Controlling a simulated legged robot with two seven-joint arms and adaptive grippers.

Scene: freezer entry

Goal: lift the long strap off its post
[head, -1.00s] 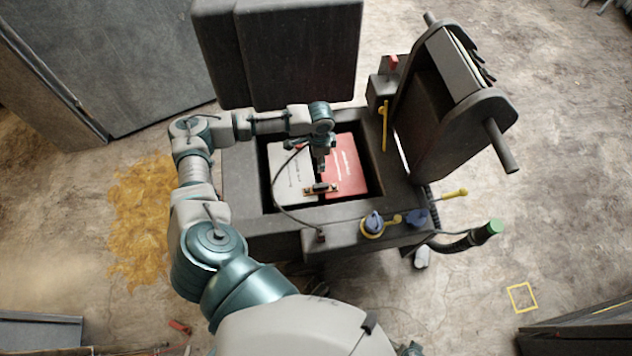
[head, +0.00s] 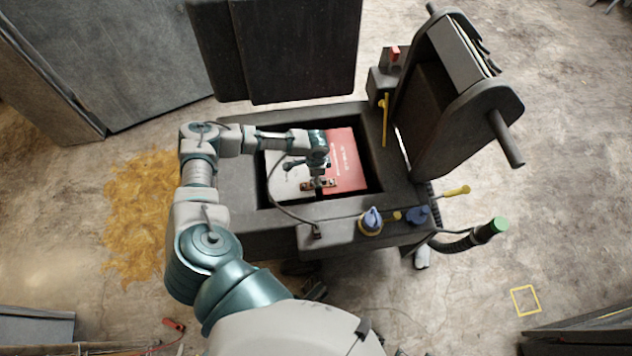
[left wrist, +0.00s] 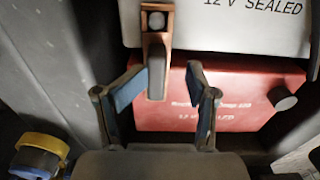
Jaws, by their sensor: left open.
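A strap (left wrist: 158,22) with a copper-coloured end and a dark grey middle lies across the white battery (left wrist: 215,25) towards the red battery (left wrist: 225,95). In the head view the strap (head: 308,185) lies at the near side of the two batteries, partly hidden by my gripper. My left gripper (left wrist: 160,80) is open, its blue-padded fingers on either side of the strap's grey part, the left finger closer to it. I cannot tell whether they touch. It also shows in the head view (head: 318,170), above the batteries.
The batteries sit in a dark bay with raised walls (head: 255,218). A black cable (head: 278,200) loops over the near-left wall. A tall dark backrest-like part (head: 450,110) rises at the right.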

